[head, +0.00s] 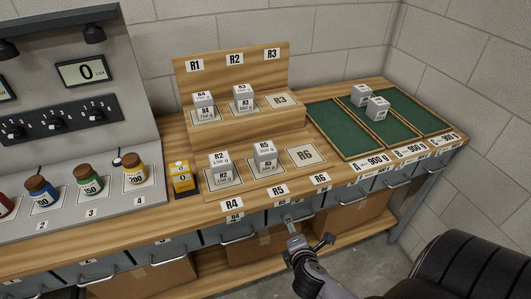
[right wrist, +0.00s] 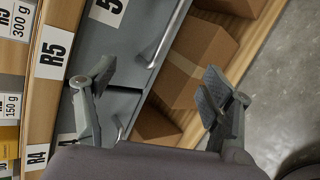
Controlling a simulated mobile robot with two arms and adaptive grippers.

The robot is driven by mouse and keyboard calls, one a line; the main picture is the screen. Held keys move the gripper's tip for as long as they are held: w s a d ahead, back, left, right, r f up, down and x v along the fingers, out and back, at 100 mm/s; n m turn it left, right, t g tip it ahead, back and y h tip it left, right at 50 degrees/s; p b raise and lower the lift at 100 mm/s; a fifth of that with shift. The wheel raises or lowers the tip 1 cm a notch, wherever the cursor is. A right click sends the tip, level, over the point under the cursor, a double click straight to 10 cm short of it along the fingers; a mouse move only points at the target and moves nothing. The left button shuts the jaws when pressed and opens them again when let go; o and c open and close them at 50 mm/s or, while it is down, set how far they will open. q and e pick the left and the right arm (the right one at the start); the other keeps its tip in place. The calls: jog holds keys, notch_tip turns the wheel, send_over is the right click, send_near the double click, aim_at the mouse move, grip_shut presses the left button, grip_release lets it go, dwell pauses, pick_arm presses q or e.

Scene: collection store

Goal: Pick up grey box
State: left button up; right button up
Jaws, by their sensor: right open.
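Several small light-grey boxes with printed labels stand on a stepped wooden rack. On the upper step are boxes at the left (head: 203,112) and middle (head: 243,104). Two more grey boxes (head: 361,95) (head: 377,108) are in the green-lined trays. My right gripper (head: 309,232) is open and empty in front of the bench's front edge, below the R5 and R6 labels. In the right wrist view its fingers (right wrist: 157,78) are spread with nothing between them. My left gripper is not in view.
The rack's R3 (head: 280,101) and R6 (head: 305,155) places are bare. Drawer handles (head: 299,217) stick out near my right gripper. Cardboard boxes (right wrist: 193,65) sit below. A black padded object (head: 470,272) is at lower right.

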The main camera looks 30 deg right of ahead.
notch_tip(320, 180, up, 13)
jog(key=w+d+n+t+h, duration=0.2)
jog(key=n+t, duration=0.1)
jog(key=n+t+y, duration=0.2)
jog(key=n+t, duration=0.2)
jog(key=n, duration=0.8)
send_near(270, 157)
jog(key=shift+s+d+f, duration=0.1)
jog(key=shift+s+d, duration=0.35)
jog(key=shift+s, duration=0.1)
jog(key=shift+w+a+n+y+p, duration=0.1)
jog(key=shift+w+n+y+p, duration=0.3)
jog(key=shift+n, duration=0.2)
jog(key=p+x, duration=0.1)
jog(key=x, duration=0.9)
jog(key=shift+w+p, duration=0.3)
jog(key=shift+w, duration=0.05)
jog(key=shift+a+f+x, duration=0.1)
jog(key=shift+a+x, duration=0.05)
jog(key=shift+x, duration=1.4)
jog(key=shift+a+f+x, duration=0.1)
jog(key=shift+a+x, duration=0.05)
jog(key=shift+x, duration=1.4)
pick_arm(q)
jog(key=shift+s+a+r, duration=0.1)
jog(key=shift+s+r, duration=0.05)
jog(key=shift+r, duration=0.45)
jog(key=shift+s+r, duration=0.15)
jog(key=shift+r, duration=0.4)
